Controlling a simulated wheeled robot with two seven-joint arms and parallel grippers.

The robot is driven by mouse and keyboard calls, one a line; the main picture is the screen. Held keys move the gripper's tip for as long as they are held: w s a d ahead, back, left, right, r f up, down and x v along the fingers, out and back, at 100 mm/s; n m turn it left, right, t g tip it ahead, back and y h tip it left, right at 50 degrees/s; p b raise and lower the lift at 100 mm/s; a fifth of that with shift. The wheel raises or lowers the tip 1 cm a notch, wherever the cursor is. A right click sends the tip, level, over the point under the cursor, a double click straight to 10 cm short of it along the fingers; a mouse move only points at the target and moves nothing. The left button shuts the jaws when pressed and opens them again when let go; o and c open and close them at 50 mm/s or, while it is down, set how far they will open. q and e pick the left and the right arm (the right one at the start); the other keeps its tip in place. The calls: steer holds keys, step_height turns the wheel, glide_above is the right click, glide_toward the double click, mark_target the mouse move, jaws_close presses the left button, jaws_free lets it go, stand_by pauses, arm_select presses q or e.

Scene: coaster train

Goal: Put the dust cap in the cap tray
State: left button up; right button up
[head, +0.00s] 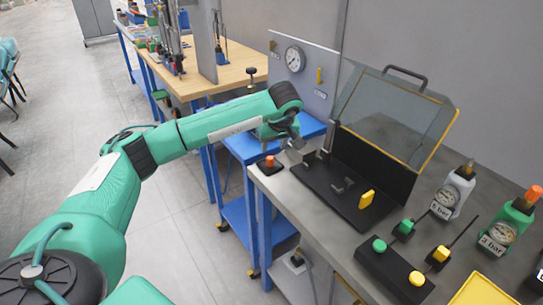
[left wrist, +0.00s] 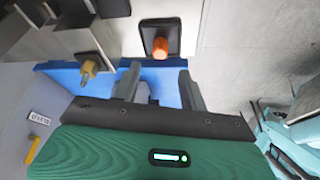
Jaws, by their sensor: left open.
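A small orange cylindrical piece on a black square base (head: 270,162) stands at the bench's left corner, and it also shows in the left wrist view (left wrist: 160,47). Another orange cap (head: 534,192) tops the green 3 bar gauge unit at the right. I cannot tell for sure which is the dust cap. A yellow tray (head: 480,291), likely the cap tray, is cut off at the lower right. My left gripper (head: 295,148) is open above the bench's left end, with its fingers (left wrist: 159,75) apart and nothing held. My right gripper is not in view.
A black fixture (head: 322,190) with a raised clear lid (head: 398,110) fills the bench's middle. A blue cart (head: 240,145) stands behind.

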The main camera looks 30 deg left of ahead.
arm_select(q)
steer(key=v, duration=0.4)
stand_by(0.5)
